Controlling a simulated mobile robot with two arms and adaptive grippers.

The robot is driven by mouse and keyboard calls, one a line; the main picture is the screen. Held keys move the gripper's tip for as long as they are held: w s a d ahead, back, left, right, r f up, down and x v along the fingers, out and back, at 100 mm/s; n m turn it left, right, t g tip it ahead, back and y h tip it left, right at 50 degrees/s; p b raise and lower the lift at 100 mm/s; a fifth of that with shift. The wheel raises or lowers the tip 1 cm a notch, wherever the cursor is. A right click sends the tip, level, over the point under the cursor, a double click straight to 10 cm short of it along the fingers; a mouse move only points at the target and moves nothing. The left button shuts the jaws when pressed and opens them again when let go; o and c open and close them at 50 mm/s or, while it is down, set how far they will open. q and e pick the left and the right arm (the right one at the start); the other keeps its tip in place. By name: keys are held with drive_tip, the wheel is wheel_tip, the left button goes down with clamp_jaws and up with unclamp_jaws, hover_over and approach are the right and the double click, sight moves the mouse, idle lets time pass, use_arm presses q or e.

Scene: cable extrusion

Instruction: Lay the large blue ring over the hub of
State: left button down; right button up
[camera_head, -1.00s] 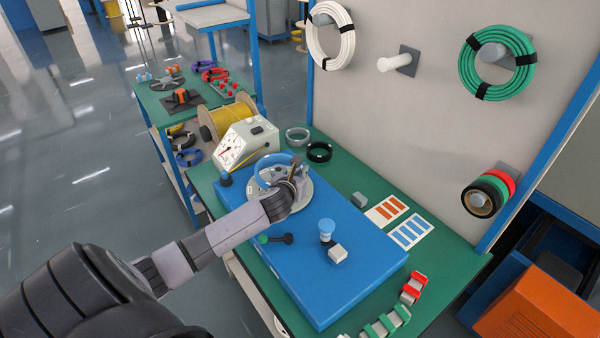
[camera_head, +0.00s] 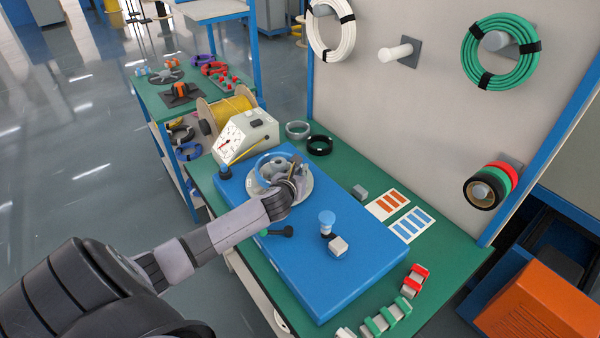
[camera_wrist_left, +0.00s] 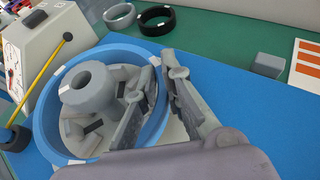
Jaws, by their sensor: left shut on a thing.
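The large blue ring (camera_head: 262,160) is at the round grey plate (camera_head: 303,196) on the blue board. In the left wrist view the ring (camera_wrist_left: 42,128) encircles the grey hub (camera_wrist_left: 85,88) and its arms. My left gripper (camera_head: 292,182) is shut on the ring's right-hand wall. In the left wrist view its fingers (camera_wrist_left: 160,85) straddle the wall, one inside the ring and one outside. I cannot tell whether the ring's lower edge fully rests on the plate. The gripper hides the plate's near right part. My right gripper is not in view.
A dial box (camera_head: 246,137) and a yellow spool (camera_head: 226,112) stand behind the hub. Grey (camera_head: 297,130) and black (camera_head: 320,145) rings lie on the green bench.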

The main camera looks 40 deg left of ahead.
use_arm(q)
drive_tip(key=shift+f, duration=0.4)
drive_tip(key=c, duration=1.6)
unclamp_jaws()
drive_tip(key=shift+c, duration=0.2)
wheel_tip(320, 180, up, 8)
drive_tip(key=p, duration=0.8)
drive_tip(key=shift+r+p, duration=0.1)
drive_tip(key=shift+p, duration=0.3)
